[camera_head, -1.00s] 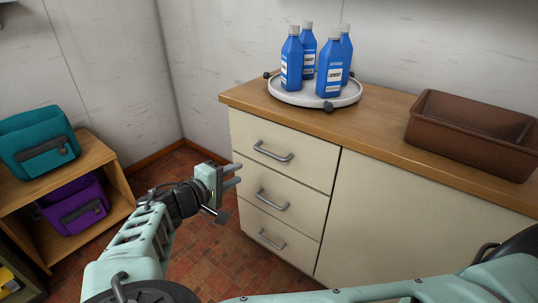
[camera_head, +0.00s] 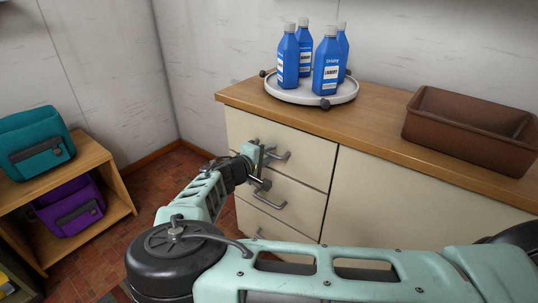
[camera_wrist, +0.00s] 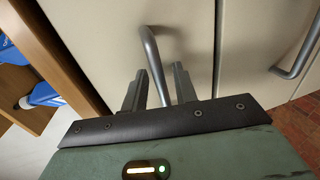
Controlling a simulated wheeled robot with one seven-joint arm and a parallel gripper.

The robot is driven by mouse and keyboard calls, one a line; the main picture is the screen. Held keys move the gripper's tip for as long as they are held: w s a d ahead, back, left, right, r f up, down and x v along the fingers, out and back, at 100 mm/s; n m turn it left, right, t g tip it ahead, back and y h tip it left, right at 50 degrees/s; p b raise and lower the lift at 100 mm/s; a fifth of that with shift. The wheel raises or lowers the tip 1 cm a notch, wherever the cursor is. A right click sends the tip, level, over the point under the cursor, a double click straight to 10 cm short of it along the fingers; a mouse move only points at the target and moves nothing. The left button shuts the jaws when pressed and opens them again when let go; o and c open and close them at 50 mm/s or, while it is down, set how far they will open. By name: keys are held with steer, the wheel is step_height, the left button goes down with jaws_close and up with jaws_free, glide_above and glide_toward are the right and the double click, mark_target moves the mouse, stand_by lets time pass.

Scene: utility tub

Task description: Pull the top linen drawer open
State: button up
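The top drawer (camera_head: 312,156) is the upper cream front of the cabinet and sits flush with it. Its grey bar handle (camera_head: 283,156) is partly hidden by my gripper (camera_head: 265,162) in the head view. In the wrist view the handle (camera_wrist: 153,58) runs down between the two dark fingertips of my gripper (camera_wrist: 158,80), in front of the drawer face (camera_wrist: 190,30). The fingers stand apart with gaps beside the bar, so the gripper is open around the handle. I cannot tell whether either finger touches it.
A middle drawer handle (camera_head: 270,199) lies just below. A round tray (camera_head: 310,92) with several blue bottles (camera_head: 326,66) and a brown bin (camera_head: 465,135) stand on the wooden counter (camera_head: 375,115). A shelf with bags (camera_head: 120,195) stands at the left; floor lies between.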

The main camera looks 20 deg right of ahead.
steer(key=shift+w+d, duration=0.25)
steer(key=shift+d, duration=0.05)
jaws_close()
steer(key=shift+s+a, duration=0.1)
steer(key=f+v, duration=0.3)
steer(key=v, duration=1.1)
steer(key=a+f+v, duration=0.1)
steer(key=f+v, duration=0.2)
steer(key=v, duration=1.2)
steer(key=shift+s+b, duration=0.3)
steer(key=shift+s, duration=0.15)
steer(key=shift+a, duration=0.1)
jaws_free()
